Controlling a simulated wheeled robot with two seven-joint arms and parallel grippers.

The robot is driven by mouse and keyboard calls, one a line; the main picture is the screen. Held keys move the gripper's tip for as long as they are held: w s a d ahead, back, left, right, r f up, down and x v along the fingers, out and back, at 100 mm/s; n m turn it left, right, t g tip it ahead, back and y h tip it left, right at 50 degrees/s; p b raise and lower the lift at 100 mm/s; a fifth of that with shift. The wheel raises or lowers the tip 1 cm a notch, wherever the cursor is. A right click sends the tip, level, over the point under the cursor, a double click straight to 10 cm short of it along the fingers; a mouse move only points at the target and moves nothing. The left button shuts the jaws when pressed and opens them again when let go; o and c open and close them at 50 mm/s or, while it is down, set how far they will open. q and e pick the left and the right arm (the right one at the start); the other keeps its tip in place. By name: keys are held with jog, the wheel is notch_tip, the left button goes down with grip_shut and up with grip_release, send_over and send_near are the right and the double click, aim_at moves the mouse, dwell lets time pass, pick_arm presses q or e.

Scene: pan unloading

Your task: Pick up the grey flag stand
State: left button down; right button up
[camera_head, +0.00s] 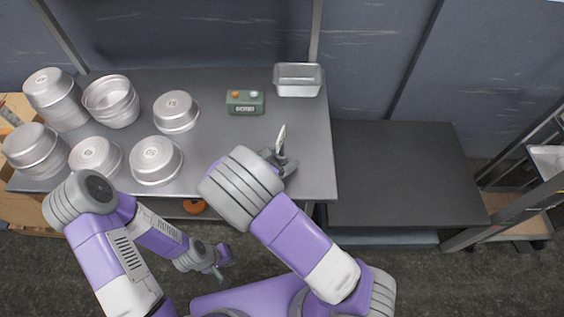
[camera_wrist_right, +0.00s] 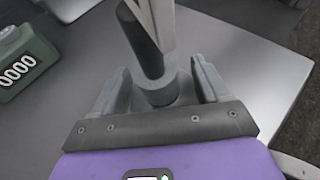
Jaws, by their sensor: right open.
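The grey flag stand stands on the grey metal table near its right edge. In the head view its pale flag (camera_head: 281,136) shows above my right gripper (camera_head: 279,164), which partly hides the base. In the right wrist view the stand's dark post and round grey base (camera_wrist_right: 158,90) are between the two fingers of my right gripper (camera_wrist_right: 160,88). The fingers are apart, with a visible gap on each side of the base. My left gripper (camera_head: 218,268) hangs low in front of the table, far from the stand; its jaws are too small to judge.
A green counter box (camera_head: 245,108) sits left of the stand; it also shows in the right wrist view (camera_wrist_right: 22,68). A metal loaf pan (camera_head: 298,88) is behind. Several round pans (camera_head: 157,160) fill the table's left side. A lower dark table (camera_head: 400,170) on the right is bare.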

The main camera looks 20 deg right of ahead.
jog(key=shift+a, duration=0.1)
jog(key=c, duration=1.2)
jog(key=shift+r, duration=0.15)
jog(key=shift+c, duration=0.2)
